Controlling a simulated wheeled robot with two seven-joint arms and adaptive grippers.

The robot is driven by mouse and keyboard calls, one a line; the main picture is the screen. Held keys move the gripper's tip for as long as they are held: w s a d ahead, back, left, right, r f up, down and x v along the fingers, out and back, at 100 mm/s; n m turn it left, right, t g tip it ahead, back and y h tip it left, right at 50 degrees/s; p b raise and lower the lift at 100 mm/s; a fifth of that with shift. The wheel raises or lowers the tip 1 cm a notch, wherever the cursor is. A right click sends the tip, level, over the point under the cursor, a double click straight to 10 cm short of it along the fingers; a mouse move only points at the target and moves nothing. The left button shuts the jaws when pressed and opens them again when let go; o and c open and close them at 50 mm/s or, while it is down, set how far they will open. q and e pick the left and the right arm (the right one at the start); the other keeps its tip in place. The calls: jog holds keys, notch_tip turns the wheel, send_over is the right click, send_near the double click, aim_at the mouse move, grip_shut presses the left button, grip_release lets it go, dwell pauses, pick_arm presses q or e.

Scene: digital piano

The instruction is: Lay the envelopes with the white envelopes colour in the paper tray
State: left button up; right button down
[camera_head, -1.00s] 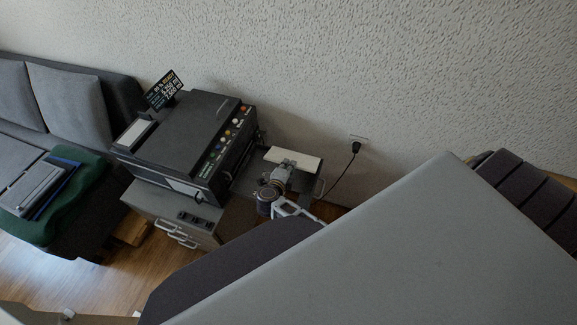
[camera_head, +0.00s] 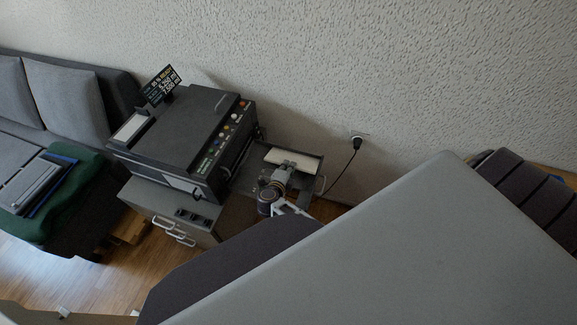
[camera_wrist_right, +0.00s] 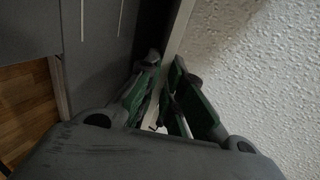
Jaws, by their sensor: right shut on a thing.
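The white envelopes (camera_head: 297,159) show in the head view as one pale, flat stack at the side of the printer. They lie within the outline of the dark paper tray (camera_head: 322,168), whose rim shows around them. Whether they touch its floor I cannot tell. My right gripper (camera_head: 286,168) is shut on their near edge. In the right wrist view the green-padded fingers of the right gripper (camera_wrist_right: 165,80) close on the envelopes' thin pale edge (camera_wrist_right: 181,28). My left gripper is not in view.
A large dark printer (camera_head: 190,135) with coloured buttons stands on a grey drawer cabinet (camera_head: 165,208), left of the tray. A plug with a black cord (camera_head: 356,143) sits in the textured wall behind. A sofa with a green cushion (camera_head: 75,195) is at left.

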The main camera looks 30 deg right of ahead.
jog(key=c, duration=1.7)
grip_release()
jog(key=shift+o, duration=1.1)
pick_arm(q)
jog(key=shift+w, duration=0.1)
